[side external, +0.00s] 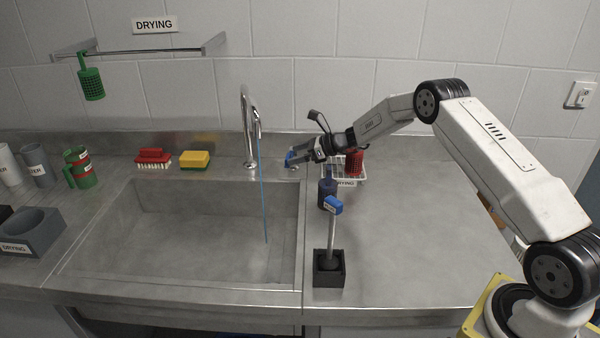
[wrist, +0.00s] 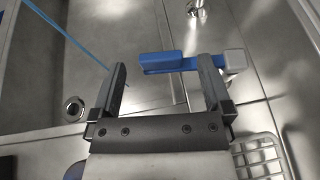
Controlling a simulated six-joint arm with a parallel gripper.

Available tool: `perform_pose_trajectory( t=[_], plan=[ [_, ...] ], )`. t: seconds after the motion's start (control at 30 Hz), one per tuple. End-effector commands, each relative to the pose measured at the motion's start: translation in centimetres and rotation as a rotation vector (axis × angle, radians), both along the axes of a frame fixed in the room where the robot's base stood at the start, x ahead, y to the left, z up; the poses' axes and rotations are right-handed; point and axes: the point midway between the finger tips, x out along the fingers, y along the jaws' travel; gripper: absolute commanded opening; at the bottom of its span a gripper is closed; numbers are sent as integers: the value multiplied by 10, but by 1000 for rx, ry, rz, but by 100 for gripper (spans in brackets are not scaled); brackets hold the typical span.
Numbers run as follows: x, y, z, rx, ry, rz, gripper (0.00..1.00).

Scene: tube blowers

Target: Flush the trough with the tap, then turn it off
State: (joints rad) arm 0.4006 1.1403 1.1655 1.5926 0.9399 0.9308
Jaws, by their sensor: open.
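The chrome tap (side external: 248,130) stands at the back of the steel trough (side external: 190,220). A thin blue stream of water (side external: 262,190) falls from its spout into the trough; the stream also shows in the wrist view (wrist: 65,33). A blue lever (wrist: 160,61) with a grey end lies in front of my gripper. My gripper (wrist: 163,68) is open, its fingers apart on either side of part of the lever; contact is not clear. In the side view my gripper (side external: 300,156) is low behind the trough's right rear corner, with the blue lever at its tips.
A red brush (side external: 153,158) and a yellow-green sponge (side external: 194,159) sit left of the tap. A white drying rack (side external: 345,180) holds a red basket close to my gripper. A blue-topped tool stands in a black holder (side external: 329,268). The right counter is largely clear.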

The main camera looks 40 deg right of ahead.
Motion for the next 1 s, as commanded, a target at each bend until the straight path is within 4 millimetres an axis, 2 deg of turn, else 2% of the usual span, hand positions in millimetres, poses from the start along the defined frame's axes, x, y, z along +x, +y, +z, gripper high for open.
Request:
perform_pose_trajectory(
  t=[0.33, 0.73, 0.77, 0.9, 1.0],
  plan=[
    [-28, -23, 16, 0, -1, -1, 100],
    [-33, -26, 18, 0, -1, -1, 100],
    [-33, -26, 18, 0, -1, -1, 97],
    [-32, -25, 19, -5, 0, -3, 53],
    [-27, -23, 20, -23, 1, -10, 53]
  ],
)
